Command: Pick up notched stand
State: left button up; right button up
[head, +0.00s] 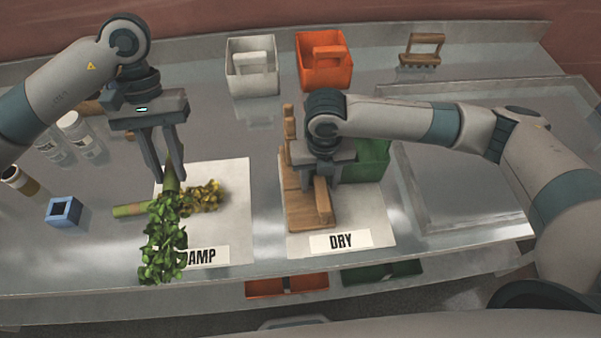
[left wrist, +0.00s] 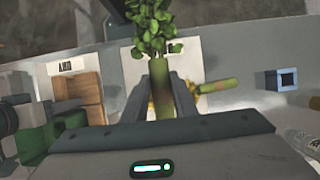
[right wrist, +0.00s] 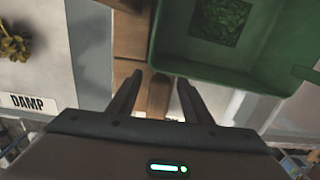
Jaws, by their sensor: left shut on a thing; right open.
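A wooden stand (head: 302,211) with a flat base and upright pieces rests on the white DRY mat (head: 367,232). My right gripper (head: 321,184) is open just above it. In the right wrist view its fingers (right wrist: 157,88) are on either side of a narrow wooden piece (right wrist: 158,98); I cannot tell whether they touch it. A second wooden stand (head: 422,50), with slotted bars, stands at the back right. My left gripper (head: 172,184) is shut on the stalk of a leafy green bunch (head: 165,240), over the DAMP mat (head: 232,190). The arm hides part of the stand.
A green bin (head: 372,160) stands right beside the wooden stand. A yellow-flowered stalk (head: 205,196) lies on the DAMP mat. A blue block (head: 64,211) and jars (head: 75,130) are at left. White (head: 252,82) and orange (head: 324,75) caddies stand at the back.

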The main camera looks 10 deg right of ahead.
jog(key=shift+c, duration=0.3)
grip_shut()
